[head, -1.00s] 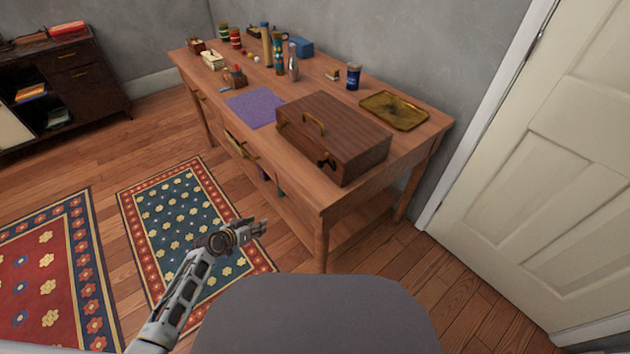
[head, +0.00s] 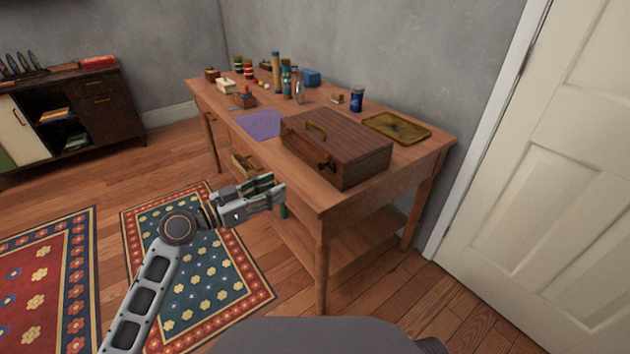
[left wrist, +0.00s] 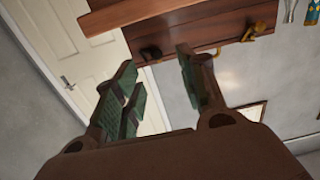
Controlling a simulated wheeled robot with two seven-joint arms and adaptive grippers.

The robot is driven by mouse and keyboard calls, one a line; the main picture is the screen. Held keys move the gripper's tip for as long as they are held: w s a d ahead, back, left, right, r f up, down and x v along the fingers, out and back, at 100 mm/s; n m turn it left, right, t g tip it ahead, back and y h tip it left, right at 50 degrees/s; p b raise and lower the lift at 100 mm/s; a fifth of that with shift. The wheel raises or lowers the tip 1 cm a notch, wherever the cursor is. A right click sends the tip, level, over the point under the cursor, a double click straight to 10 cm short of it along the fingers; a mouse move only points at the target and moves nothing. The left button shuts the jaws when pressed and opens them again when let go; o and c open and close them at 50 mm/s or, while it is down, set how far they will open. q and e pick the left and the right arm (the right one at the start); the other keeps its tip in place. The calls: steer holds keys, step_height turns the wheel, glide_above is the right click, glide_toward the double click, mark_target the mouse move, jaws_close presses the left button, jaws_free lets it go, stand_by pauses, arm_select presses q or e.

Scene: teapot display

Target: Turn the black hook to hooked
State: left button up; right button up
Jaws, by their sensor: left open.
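The black hook (head: 327,165) sits on the front face of a brown wooden case (head: 352,150), near its right end. In the left wrist view the hook (left wrist: 150,53) shows as a dark shape on the wood, between my two fingers. Whether it is hooked is too small to tell. My left gripper (head: 275,190) is open and empty. It is in front of the table, lower and left of the hook in the head view, and apart from the case. My right gripper is not in view.
The case has a brass handle (head: 316,131) and stands near the front right corner of the wooden table (head: 400,162). A purple cloth (head: 259,124), a brass tray (head: 397,128) and several bottles and small items are around it. A drawer (head: 245,166) is below the tabletop.

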mark_target(319, 168)
arm_select(q)
steer(key=shift+s+d+r, duration=0.2)
steer(key=shift+s+r, duration=0.25)
steer(key=shift+r, duration=0.05)
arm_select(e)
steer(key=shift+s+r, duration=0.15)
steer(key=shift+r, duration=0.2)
arm_select(q)
steer(key=shift+w+d, duration=0.15)
steer(key=b+x, duration=0.1)
steer(key=x, duration=1)
steer(key=shift+w+d, duration=0.15)
steer(key=shift+d, duration=0.2)
steer(key=shift+w+d, duration=0.35)
steer(key=shift+d, duration=0.1)
steer(key=shift+w+d, duration=0.1)
steer(key=shift+d, duration=0.1)
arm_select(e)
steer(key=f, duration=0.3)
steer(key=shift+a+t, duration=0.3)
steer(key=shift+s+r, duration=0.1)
